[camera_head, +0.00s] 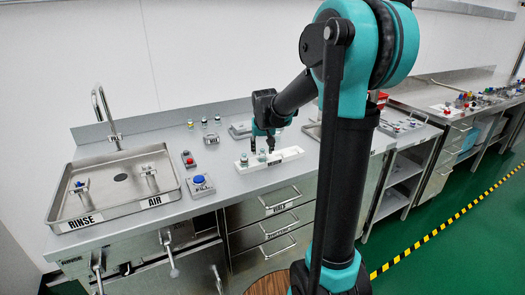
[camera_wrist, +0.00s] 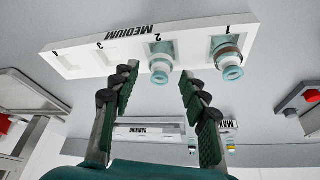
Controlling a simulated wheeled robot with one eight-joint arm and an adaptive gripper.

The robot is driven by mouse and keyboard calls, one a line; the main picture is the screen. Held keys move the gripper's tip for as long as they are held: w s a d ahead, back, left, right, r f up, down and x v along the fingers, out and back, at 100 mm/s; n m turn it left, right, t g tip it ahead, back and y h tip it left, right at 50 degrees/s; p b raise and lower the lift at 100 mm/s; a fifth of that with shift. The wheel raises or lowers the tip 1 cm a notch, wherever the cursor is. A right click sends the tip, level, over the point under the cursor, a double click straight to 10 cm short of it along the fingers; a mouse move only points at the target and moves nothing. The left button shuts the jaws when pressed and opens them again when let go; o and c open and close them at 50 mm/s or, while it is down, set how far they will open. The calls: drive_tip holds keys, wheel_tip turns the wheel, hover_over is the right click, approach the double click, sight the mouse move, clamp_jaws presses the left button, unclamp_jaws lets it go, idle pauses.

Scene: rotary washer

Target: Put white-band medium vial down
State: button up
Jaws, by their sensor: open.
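In the wrist view, a white rack (camera_wrist: 80,60) marked MEDIUM has numbered places. A clear vial with a pale, whitish band (camera_wrist: 160,66) stands in place 2. A second clear vial with a brownish band (camera_wrist: 227,60) stands in place 1. My gripper (camera_wrist: 158,80) is open, with its dark green fingers apart on either side of the place 2 vial. I cannot tell whether a finger touches it. In the head view my gripper (camera_head: 264,147) is over the rack (camera_head: 290,155), and the vials look small there.
To the left is a sink tray (camera_head: 60,210) marked RINSE and AIR with a tall faucet (camera_head: 105,115). A blue-button box (camera_head: 200,184) and a red-button box (camera_head: 188,159) sit between sink and rack. Small vials (camera_head: 204,122) stand behind. Bare counter lies around the rack.

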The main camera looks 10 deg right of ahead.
drive_tip(key=v, duration=1.1)
drive_tip(key=s+d+f, duration=0.2)
drive_tip(key=s+f, duration=0.8)
drive_tip(key=s, duration=0.2)
drive_tip(key=s+d+f+n, duration=0.1)
drive_tip(key=s+d+f, duration=0.1)
drive_tip(key=s+f, duration=0.9)
drive_tip(key=shift+s+d+f, duration=0.2)
drive_tip(key=shift+s+d, duration=0.05)
drive_tip(key=shift+s, duration=0.95)
